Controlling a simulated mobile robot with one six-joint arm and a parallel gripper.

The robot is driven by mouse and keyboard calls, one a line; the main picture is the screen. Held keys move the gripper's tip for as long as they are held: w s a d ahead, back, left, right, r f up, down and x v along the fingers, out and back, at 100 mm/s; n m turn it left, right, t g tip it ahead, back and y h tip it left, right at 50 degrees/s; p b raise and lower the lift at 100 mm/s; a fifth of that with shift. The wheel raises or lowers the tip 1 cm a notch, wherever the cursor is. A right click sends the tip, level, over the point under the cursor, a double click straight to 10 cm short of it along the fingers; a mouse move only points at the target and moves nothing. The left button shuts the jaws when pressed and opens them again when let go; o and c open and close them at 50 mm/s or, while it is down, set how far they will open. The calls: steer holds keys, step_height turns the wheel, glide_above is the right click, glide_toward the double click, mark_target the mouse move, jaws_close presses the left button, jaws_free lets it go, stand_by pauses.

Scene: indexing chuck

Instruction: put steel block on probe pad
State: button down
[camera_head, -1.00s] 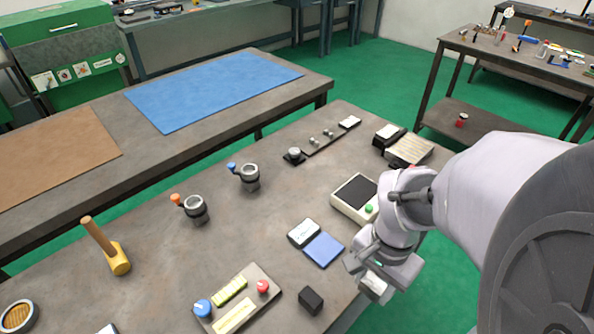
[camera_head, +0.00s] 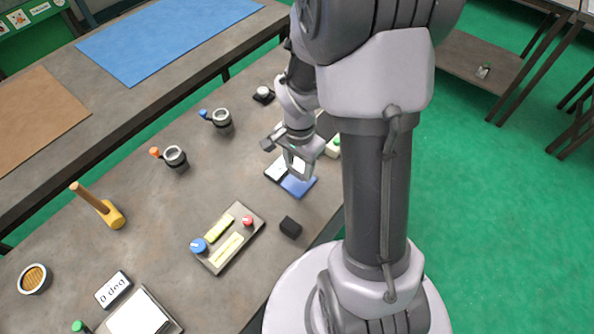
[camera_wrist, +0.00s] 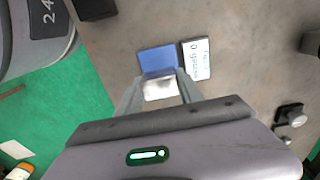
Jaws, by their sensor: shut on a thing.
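My gripper (camera_head: 297,172) is shut on the steel block, a small pale silvery block (camera_wrist: 161,88) between the two fingertips in the wrist view. A flat blue pad (camera_head: 302,188), which I take to be the probe pad, lies on the bench beside a white display. In the wrist view the blue pad (camera_wrist: 158,59) shows just beyond the block, and the display (camera_wrist: 196,58) is to its right. The gripper is over the pad area in the head view. The block overlaps the pad's near edge in the wrist view; I cannot tell whether they touch.
A dark block (camera_head: 290,227) sits on the bench near the pad. A panel with blue and red knobs (camera_head: 228,238) lies left of it. Two ring holders, one with an orange knob (camera_head: 175,157), a mallet (camera_head: 112,215) and a tilt display (camera_head: 113,290) stand further left.

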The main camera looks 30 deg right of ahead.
mark_target(298, 175)
steer(key=shift+f+b, duration=1.2)
steer(key=shift+f, duration=0.75)
steer(key=c, duration=0.8)
jaws_free()
steer(key=shift+o, duration=0.2)
steer(key=shift+r, duration=0.1)
step_height(298, 175, up, 12)
steer(key=p, duration=0.5)
steer(key=shift+p, duration=0.35)
steer(key=s+a+r+n+t+y, duration=0.1)
steer(key=s+a+r+n+t, duration=0.2)
steer(key=a+r, duration=0.4)
steer(key=s+a+r+n+t+y, duration=0.1)
steer(key=s+a+r+n+t, duration=0.1)
steer(key=s+a+r+n, duration=0.4)
step_height(298, 175, up, 5)
steer(key=shift+s+a+f+n+t, duration=0.2)
steer(key=shift+s+a+n+t, duration=0.15)
steer(key=shift+s+a, duration=0.6)
steer(key=shift+s+d, duration=0.15)
steer(key=shift+d, duration=0.05)
